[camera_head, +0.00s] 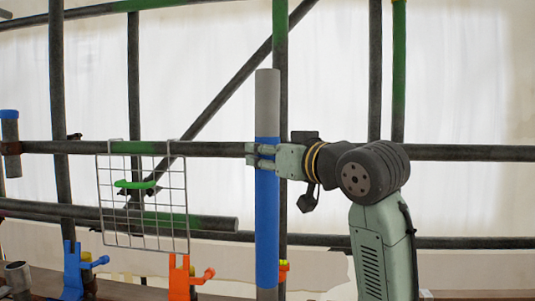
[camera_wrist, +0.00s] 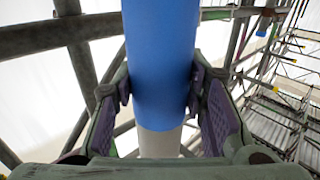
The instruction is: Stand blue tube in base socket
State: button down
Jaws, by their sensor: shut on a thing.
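In the wrist view the blue tube (camera_wrist: 158,60) passes between the two fingers (camera_wrist: 160,95), and a pale section shows past the blue.
Dark scaffold poles (camera_head: 200,148) cross behind the tube. A wire grid (camera_head: 143,205) with a green hook hangs left of it. A blue clamp (camera_head: 73,272) and an orange clamp (camera_head: 180,278) stand lower left. A short open grey pipe (camera_head: 17,277) is at the far left.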

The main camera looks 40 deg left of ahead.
send_over(274, 218)
jog(key=a, duration=0.2)
jog(key=shift+w+f, duration=0.2)
jog(key=shift+f, duration=0.95)
jog(key=shift+w+f, duration=0.15)
jog(key=shift+f, duration=1)
jog(key=shift+f+b, duration=2.55)
jog(key=shift+f, duration=1.25)
jog(key=c, duration=1.2)
grip_release()
jog(key=shift+o, duration=1.4)
